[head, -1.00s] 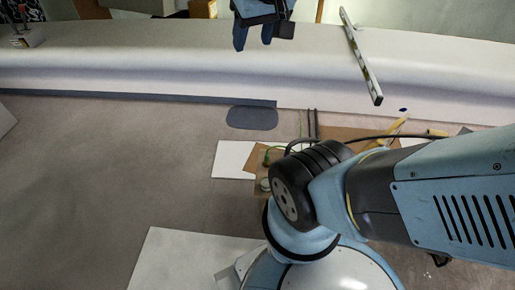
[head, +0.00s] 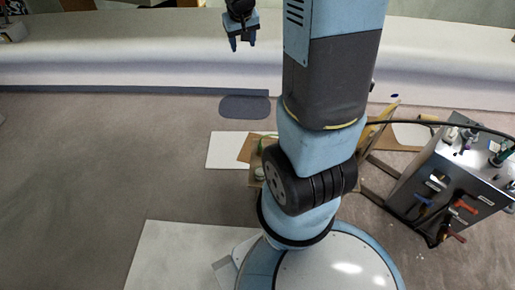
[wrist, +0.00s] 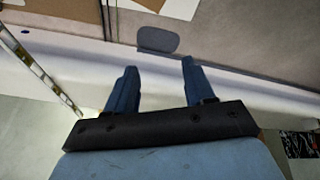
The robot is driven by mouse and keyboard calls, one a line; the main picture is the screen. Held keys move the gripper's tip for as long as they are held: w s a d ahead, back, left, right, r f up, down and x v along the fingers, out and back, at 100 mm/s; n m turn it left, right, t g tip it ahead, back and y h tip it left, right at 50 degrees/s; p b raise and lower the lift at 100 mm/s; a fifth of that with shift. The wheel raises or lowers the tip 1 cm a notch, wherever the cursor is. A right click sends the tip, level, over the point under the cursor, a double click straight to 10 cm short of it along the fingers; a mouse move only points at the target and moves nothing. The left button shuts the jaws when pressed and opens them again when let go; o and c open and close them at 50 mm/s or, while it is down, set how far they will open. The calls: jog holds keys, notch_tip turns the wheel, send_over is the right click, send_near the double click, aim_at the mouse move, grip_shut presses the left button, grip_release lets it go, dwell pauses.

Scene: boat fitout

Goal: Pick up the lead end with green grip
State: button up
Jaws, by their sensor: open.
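My gripper (head: 242,46) is at the top of the head view, over the white curved hull side, open with nothing between its fingers. The wrist view also shows the open fingers (wrist: 158,70), pointing toward the hull side and floor. I cannot clearly make out the lead end with green grip. A small greenish bit shows by the brown board in the head view, partly hidden by my arm, too small to identify. A metal box (head: 447,185) at the right bears blue and red grips on its front; no clear green grip shows there. My gripper is far from both.
A grey oval pad (head: 245,107) and a white sheet (head: 225,150) lie on the floor. A black cable arches from behind my arm toward the metal box. A spirit level (wrist: 40,72) shows at left in the wrist view.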

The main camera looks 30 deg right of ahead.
jog(key=d+x, duration=0.1)
jog(key=x, duration=1.1)
jog(key=g+y, duration=0.2)
send_near(260, 144)
jog(key=shift+m, duration=0.3)
jog(key=shift+w+d+f, duration=0.1)
jog(key=shift+w+f, duration=0.25)
jog(key=shift+f, duration=1.65)
jog(key=shift+w+d+f, duration=0.1)
jog(key=shift+w+f, duration=0.25)
jog(key=shift+f, duration=1.65)
jog(key=shift+w+d+f, duration=0.1)
jog(key=shift+w+f, duration=0.25)
jog(key=shift+f, duration=1.65)
grip_shut()
